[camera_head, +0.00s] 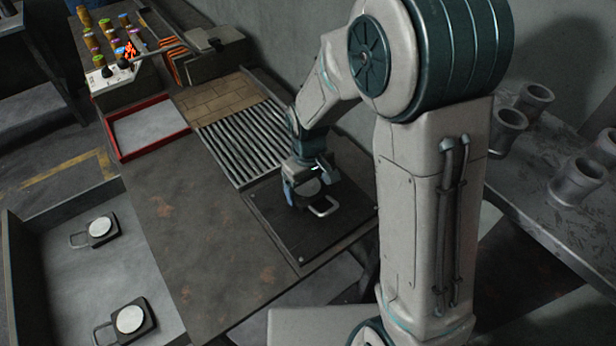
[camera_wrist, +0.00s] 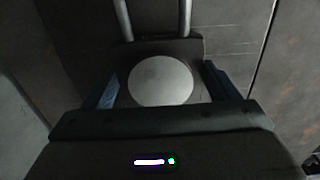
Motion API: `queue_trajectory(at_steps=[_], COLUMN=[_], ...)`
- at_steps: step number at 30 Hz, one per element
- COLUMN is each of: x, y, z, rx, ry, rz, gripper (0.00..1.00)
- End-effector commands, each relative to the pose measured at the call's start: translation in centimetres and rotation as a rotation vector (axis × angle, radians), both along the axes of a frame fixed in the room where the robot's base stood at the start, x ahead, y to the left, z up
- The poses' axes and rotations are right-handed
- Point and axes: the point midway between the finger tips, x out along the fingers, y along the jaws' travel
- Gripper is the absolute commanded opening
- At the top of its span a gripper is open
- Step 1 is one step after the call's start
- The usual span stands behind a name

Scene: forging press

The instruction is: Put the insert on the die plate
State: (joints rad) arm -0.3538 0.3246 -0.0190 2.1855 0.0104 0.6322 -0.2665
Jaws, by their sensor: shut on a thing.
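My gripper (camera_head: 307,187) is over the dark die plate (camera_head: 275,235) in the head view. Its fingers are shut on the sides of the insert (camera_head: 328,188), a dark block with a pale round face and a looped metal handle. In the wrist view the insert (camera_wrist: 160,80) sits between the two blue fingers, its handle pointing away at the top. The insert is at or just above the plate; I cannot tell whether it touches. The gripper hides part of it in the head view.
Two similar inserts (camera_head: 101,229) (camera_head: 130,319) lie in a grey tray (camera_head: 62,280) at the left. A roller strip (camera_head: 235,140) lies behind the plate. A red-edged tray (camera_head: 110,140) and a control box (camera_head: 110,76) are farther back. Metal cups (camera_head: 575,180) stand on the right table.

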Motion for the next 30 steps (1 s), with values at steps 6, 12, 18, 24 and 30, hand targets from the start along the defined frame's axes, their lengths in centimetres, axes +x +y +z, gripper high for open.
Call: queue_trajectory(at_steps=[6, 12, 18, 24, 30], x=[0.1, 0.1, 0.0, 0.0, 0.1], y=[0.0, 0.0, 0.0, 0.0, 0.0], z=[-0.6, -0.6, -1.0, -1.0, 0.1], rx=[0.001, 0.002, 0.000, 0.001, 0.003], ry=[-0.004, -0.005, -0.001, -0.001, -0.006], rz=[0.000, 0.000, 0.000, 0.000, 0.000], gripper=[0.11, 0.11, 1.00, 1.00, 1.00])
